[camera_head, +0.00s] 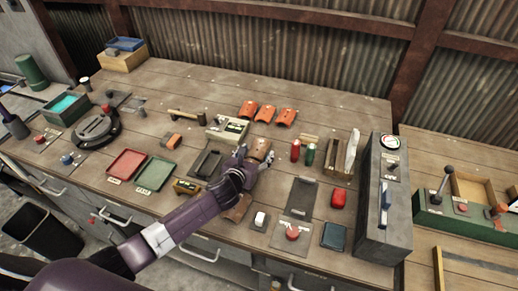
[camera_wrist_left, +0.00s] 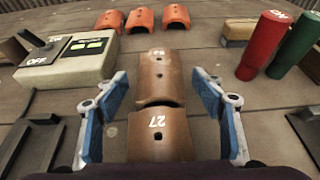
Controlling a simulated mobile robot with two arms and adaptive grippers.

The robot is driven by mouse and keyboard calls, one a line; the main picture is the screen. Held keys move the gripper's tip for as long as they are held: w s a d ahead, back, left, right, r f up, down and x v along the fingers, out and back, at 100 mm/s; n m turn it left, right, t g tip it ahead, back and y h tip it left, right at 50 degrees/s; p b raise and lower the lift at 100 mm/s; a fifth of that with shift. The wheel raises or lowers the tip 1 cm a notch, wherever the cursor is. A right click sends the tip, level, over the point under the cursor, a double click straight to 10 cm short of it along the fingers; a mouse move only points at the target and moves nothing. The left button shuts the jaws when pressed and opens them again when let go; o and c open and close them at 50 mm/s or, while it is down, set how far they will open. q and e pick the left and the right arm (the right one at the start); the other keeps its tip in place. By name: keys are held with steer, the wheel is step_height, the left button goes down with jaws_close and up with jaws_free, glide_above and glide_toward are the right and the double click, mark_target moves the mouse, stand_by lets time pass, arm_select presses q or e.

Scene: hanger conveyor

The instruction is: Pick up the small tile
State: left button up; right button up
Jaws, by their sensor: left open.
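A brown curved tile (camera_head: 261,147) lies on the bench just beyond my left gripper (camera_head: 252,160). In the left wrist view this tile (camera_wrist_left: 160,75) sits between the two blue finger pads, with gaps on both sides. A second brown tile marked 27 (camera_wrist_left: 157,135) shows nearer the camera; a brown tile (camera_head: 238,208) also shows in the head view, partly behind my arm. My left gripper is open and empty. Three orange curved tiles (camera_head: 265,113) lie in a row farther back. My right gripper is not in view.
A switch box (camera_head: 228,129) stands left of the gripper. Red (camera_head: 295,151) and green (camera_head: 310,154) cylinders stand to its right. A tall grey machine (camera_head: 385,225) is farther right. Red (camera_head: 127,164) and green (camera_head: 154,173) trays lie left.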

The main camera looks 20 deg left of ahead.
arm_select(q)
steer(key=shift+r, duration=0.1)
steer(key=c, duration=1.3)
